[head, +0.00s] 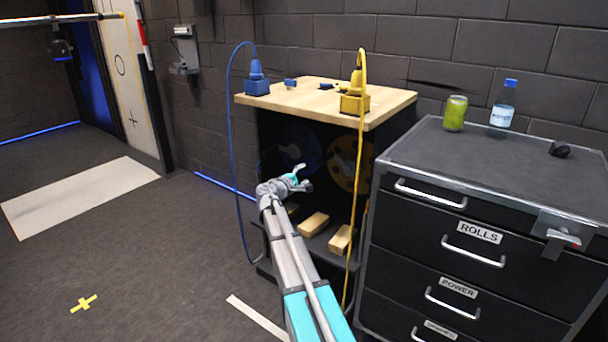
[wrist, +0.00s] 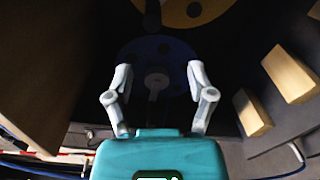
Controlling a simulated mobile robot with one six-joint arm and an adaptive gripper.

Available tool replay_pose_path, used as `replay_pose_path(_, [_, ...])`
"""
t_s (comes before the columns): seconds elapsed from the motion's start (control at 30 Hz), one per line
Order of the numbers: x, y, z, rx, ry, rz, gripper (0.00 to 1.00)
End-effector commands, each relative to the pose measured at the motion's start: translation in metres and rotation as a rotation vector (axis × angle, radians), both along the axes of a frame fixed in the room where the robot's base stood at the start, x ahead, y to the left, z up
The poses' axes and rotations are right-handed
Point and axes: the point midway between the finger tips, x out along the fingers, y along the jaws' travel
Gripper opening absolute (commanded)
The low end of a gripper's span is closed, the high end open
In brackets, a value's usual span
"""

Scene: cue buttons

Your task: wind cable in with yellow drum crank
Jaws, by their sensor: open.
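The yellow drum (head: 342,163) stands inside the dark cabinet under the wooden top, on the right; part of it also shows at the top of the wrist view (wrist: 200,10). Its crank cannot be told clearly. The blue drum (head: 300,143) is to its left and shows between my fingers in the wrist view (wrist: 140,52). My gripper (head: 303,178) is open and empty at the cabinet's front; its spread fingers also show in the wrist view (wrist: 158,80). The yellow cable (head: 357,200) hangs from the yellow plug (head: 354,100) down past the cabinet's front right.
Wooden blocks (head: 313,223) lie on the cabinet's low shelf; they also show in the wrist view (wrist: 290,72). The blue cable (head: 232,130) loops down left from the blue plug (head: 257,82). A drawer unit (head: 480,180) stands close on the right. Floor at left is open.

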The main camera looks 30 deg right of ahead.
Motion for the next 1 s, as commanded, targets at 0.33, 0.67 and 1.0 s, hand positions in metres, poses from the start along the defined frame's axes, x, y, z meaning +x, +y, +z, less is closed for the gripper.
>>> replay_pose_path(0.33, [-0.049,0.036,-0.039,0.259,-0.076,-0.069,0.71])
replay_pose_path(0.67, [-0.131,0.118,-0.110,0.728,-0.128,-0.214,0.71])
replay_pose_path(1.0, [-0.223,0.231,-0.167,1.205,-0.053,-0.386,0.71])
